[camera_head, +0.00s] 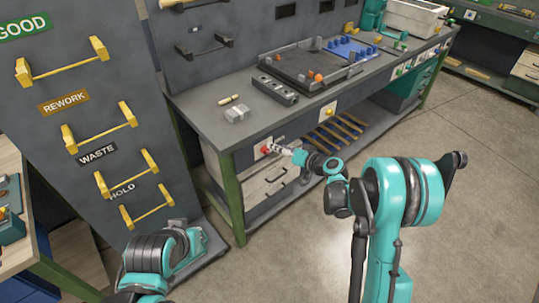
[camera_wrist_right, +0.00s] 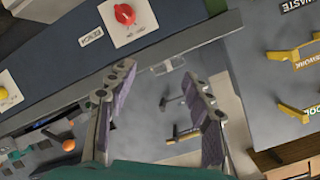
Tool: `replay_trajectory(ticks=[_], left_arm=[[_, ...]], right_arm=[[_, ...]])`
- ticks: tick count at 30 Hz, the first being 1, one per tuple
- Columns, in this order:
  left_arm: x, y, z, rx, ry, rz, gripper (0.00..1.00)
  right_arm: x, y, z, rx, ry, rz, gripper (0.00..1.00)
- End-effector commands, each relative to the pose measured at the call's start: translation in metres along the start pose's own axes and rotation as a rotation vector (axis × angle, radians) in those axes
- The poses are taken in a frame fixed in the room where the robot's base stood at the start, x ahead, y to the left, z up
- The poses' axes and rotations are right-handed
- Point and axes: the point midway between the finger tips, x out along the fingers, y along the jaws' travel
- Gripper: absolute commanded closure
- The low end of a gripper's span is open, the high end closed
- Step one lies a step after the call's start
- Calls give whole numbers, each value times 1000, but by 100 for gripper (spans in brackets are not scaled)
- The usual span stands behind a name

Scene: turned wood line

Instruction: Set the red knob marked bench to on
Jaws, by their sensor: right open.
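The red knob (camera_head: 265,149) sits on a pale plate on the front edge of the workbench. In the right wrist view, the red knob (camera_wrist_right: 124,13) is at the top, with a tilted label reading BENCH (camera_wrist_right: 90,38) beside its plate. My right gripper (camera_head: 283,149) is close to the knob, just right of it in the head view. In the wrist view the right gripper (camera_wrist_right: 158,75) has its fingers apart with nothing between them, and the knob lies beyond the fingertips. I cannot tell which way the knob is set.
A yellow knob (camera_head: 329,112) is on another plate farther right along the bench front. Drawers (camera_head: 265,183) are below the red knob. A dark panel with yellow handles (camera_head: 100,129) stands at left. The floor in front is clear.

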Motion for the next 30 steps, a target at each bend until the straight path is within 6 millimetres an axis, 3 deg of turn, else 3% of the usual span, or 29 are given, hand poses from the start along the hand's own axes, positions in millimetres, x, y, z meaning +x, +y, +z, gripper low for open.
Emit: replay_trajectory(ticks=[3,6,12,19,30], left_arm=[[2,0,1,0,0,0,100],[2,0,2,0,0,0,100],[3,0,2,0,0,0,100],[6,0,4,0,0,0,100],[20,0,15,0,0,0,100]], right_arm=[[29,33,17,25,77,-62,49],[45,56,33,45,142,-107,49],[58,87,63,75,233,-163,49],[68,94,71,84,261,-179,49],[122,86,57,84,259,-179,49]])
